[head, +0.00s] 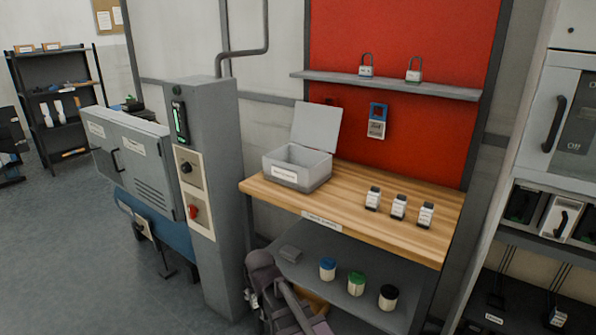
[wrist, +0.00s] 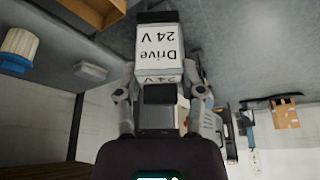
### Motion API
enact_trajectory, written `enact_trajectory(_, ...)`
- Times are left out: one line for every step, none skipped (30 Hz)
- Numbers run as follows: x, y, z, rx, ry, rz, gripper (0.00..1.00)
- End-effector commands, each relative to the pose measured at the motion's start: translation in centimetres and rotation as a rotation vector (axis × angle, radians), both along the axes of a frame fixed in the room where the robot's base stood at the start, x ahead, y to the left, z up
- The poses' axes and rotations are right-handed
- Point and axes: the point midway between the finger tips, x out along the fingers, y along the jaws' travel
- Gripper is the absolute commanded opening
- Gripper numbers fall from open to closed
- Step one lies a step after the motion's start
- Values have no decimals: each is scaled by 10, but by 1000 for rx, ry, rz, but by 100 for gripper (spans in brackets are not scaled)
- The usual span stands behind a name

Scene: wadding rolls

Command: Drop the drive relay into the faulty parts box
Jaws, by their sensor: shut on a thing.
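The drive relay (wrist: 158,50) is a block with a white label reading "Drive 24 V", upside down in the wrist view, and a dark end. My gripper (wrist: 160,82) is shut on it, one finger on each side. In the head view my arm is low in front of the bench's lower shelf, and I cannot make out the relay there. A light grey box (head: 299,178) with its lid raised stands at the left end of the wooden bench top. It has a front label too small to read.
Several white-labelled relays (head: 398,207) stand on the bench top (head: 345,197). Jars with blue, green and black lids and a small grey item (head: 290,254) are on the lower shelf (head: 330,255). A grey cabinet column (head: 213,120) stands left of the bench. Padlocks sit on the shelf above.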

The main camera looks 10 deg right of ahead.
Motion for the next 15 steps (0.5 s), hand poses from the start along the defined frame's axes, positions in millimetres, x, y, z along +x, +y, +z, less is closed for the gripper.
enact_trajectory(0,0,3,0,0,0,2)
enact_trajectory(0,0,5,0,0,0,2)
enact_trajectory(0,0,8,0,0,0,2)
enact_trajectory(0,0,10,0,0,0,2)
enact_trajectory(0,0,13,0,0,0,2)
enact_trajectory(0,0,17,0,0,0,2)
enact_trajectory(0,0,21,0,0,0,2)
enact_trajectory(0,0,25,0,0,0,2)
enact_trajectory(0,0,30,0,0,0,2)
enact_trajectory(0,0,35,0,0,0,2)
enact_trajectory(0,0,40,0,0,0,2)
enact_trajectory(0,0,46,0,0,0,2)
enact_trajectory(0,0,51,0,0,0,2)
enact_trajectory(0,0,57,0,0,0,2)
enact_trajectory(0,0,64,0,0,0,2)
